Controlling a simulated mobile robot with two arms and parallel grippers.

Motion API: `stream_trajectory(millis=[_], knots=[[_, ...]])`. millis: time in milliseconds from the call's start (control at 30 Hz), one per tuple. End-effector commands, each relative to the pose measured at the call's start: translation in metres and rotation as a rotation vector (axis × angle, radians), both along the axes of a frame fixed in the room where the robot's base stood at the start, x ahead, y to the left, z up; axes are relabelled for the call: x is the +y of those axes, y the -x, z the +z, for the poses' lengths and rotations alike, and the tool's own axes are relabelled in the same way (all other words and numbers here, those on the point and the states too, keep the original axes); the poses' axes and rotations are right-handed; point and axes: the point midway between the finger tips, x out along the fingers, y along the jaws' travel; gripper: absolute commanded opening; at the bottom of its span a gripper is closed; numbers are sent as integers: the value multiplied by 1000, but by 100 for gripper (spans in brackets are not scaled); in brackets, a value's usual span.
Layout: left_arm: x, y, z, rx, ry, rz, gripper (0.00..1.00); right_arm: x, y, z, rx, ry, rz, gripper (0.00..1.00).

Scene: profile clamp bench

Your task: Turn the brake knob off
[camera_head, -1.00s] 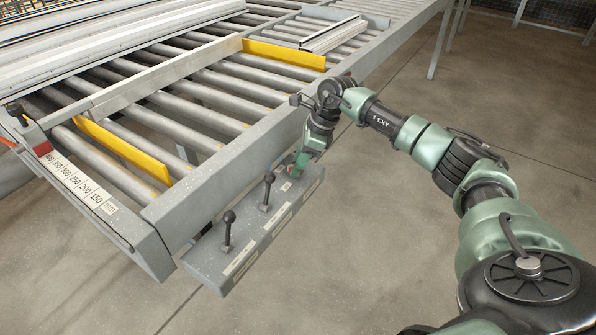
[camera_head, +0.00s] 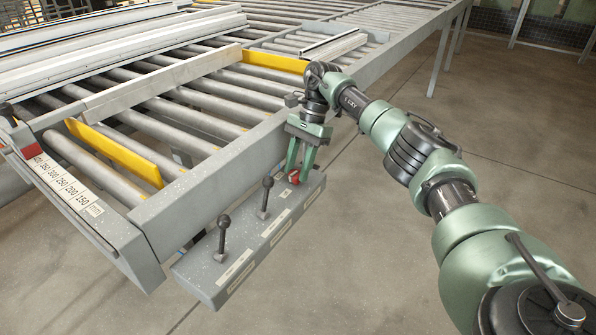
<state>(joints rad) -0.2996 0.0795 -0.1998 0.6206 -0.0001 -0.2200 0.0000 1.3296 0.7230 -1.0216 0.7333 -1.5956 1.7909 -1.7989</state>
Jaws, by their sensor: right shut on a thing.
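The control box (camera_head: 270,235) is a grey block along the front edge of the conveyor. A red knob (camera_head: 293,177), which I take to be the brake knob, sits at its far right end. My right gripper (camera_head: 299,179) points down over that end, with its two green fingers on either side of the red knob and shut on it. The fingers hide part of the knob, and I cannot read its markings. My left gripper is not in view.
Two black ball-topped levers (camera_head: 265,197) (camera_head: 222,238) stand upright on the box, left of the knob. The roller conveyor (camera_head: 195,115) with yellow plates (camera_head: 115,152) lies behind. The floor to the right is clear, apart from my right arm.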

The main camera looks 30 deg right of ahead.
Motion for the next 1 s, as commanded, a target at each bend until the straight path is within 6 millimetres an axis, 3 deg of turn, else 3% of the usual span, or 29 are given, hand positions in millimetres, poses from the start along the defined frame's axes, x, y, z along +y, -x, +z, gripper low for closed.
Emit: stream_trajectory(millis=[367,900,933,1000], knots=[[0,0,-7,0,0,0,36,0,-2,1,-5,2,154,0],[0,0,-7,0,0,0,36,0,-2,1,-5,2,178,0],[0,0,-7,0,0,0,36,0,-2,1,-5,2,178,41],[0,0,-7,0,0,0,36,0,-2,1,-5,2,178,57]])
